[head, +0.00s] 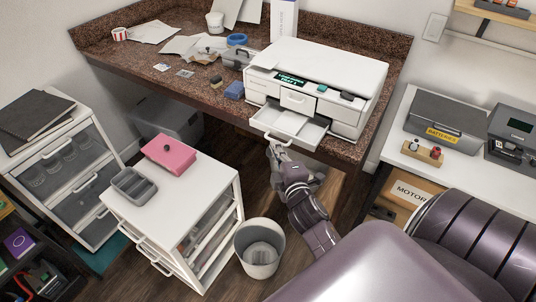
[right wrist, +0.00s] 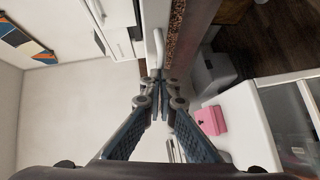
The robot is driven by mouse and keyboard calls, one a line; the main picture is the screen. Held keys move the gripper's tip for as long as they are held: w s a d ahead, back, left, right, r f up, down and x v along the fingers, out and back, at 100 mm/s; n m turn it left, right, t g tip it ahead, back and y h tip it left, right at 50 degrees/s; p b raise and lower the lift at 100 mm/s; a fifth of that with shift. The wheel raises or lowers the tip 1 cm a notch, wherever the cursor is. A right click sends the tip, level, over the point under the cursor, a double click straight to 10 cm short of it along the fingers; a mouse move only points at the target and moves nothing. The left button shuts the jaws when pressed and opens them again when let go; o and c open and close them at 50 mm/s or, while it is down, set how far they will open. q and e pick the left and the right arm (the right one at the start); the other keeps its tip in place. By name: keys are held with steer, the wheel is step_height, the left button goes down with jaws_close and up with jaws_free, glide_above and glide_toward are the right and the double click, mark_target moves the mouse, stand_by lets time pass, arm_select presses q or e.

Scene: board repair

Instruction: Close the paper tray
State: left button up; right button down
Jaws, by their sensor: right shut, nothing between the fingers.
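The white printer (head: 320,72) stands on the granite desk. Its paper tray (head: 305,133) is pulled out at the front, with a loop handle (head: 277,139) on its front face. My right gripper (head: 274,148) is just below and in front of that handle, with its fingers shut and empty. In the right wrist view the shut fingertips (right wrist: 157,76) are close to the tray's handle (right wrist: 159,48); whether they touch it I cannot tell. My left gripper is not in view.
The granite desk (head: 140,65) carries papers, a blue tape roll (head: 237,39) and small tools. Below stand a white drawer cart (head: 190,190) with a pink box (head: 168,155) and a grey bin (head: 259,248). A side table (head: 400,150) is at the right.

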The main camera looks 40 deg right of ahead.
mark_target(294, 126)
steer(key=w+d, duration=0.1)
steer(key=d, duration=0.2)
steer(key=w+d, duration=0.1)
steer(key=d, duration=0.2)
steer(key=w+d+p, duration=0.1)
steer(key=w+d, duration=0.1)
steer(key=d, duration=0.1)
steer(key=shift+d, duration=0.5)
steer(key=shift+r, duration=0.15)
steer(key=shift+d, duration=0.1)
steer(key=shift+r, duration=0.1)
